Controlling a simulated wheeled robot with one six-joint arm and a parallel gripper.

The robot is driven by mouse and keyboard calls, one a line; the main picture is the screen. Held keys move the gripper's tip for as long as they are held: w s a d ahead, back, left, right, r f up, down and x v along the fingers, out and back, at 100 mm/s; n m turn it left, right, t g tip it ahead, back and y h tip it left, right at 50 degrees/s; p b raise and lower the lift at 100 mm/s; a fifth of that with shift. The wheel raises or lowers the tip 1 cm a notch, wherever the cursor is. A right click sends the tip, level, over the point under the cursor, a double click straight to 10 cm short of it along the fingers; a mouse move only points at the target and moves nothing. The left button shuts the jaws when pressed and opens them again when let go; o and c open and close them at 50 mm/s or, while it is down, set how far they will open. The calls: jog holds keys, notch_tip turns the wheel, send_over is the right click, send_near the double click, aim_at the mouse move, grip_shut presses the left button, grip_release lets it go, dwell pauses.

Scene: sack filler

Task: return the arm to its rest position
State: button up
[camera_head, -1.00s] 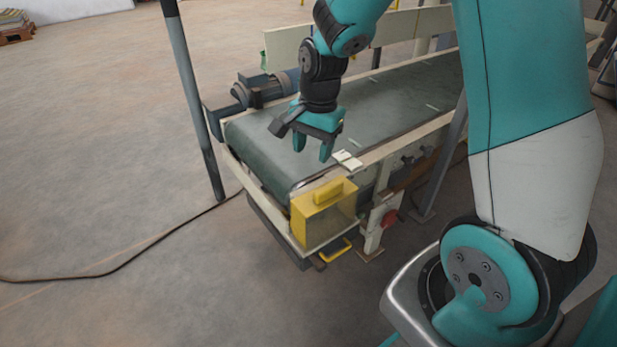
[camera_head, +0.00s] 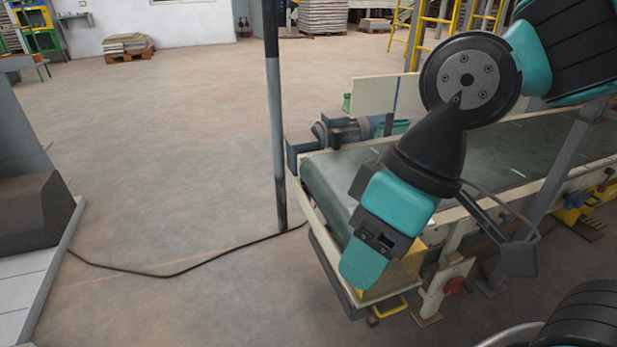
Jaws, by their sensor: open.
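My arm comes in from the upper right and bends down at a round dark joint. My gripper (camera_head: 364,264) hangs below it, large and close to the camera, with its teal finger pointing down. It appears in front of the near end of the conveyor and the yellow box. The gripper is open and I see nothing held in it. The finger turned toward me hides the other one. The conveyor belt (camera_head: 333,180) runs back to the right. The yellow box (camera_head: 405,270) at its end is largely hidden behind the gripper.
A dark upright post (camera_head: 275,120) stands left of the conveyor. A cable (camera_head: 190,268) lies on the floor. A grey machine (camera_head: 30,210) stands at the left edge. Pallet stacks (camera_head: 125,43) and yellow frames (camera_head: 440,20) are at the back. The floor in the middle left is clear.

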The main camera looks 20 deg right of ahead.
notch_tip(320, 180, up, 25)
jog(key=p, duration=2.4)
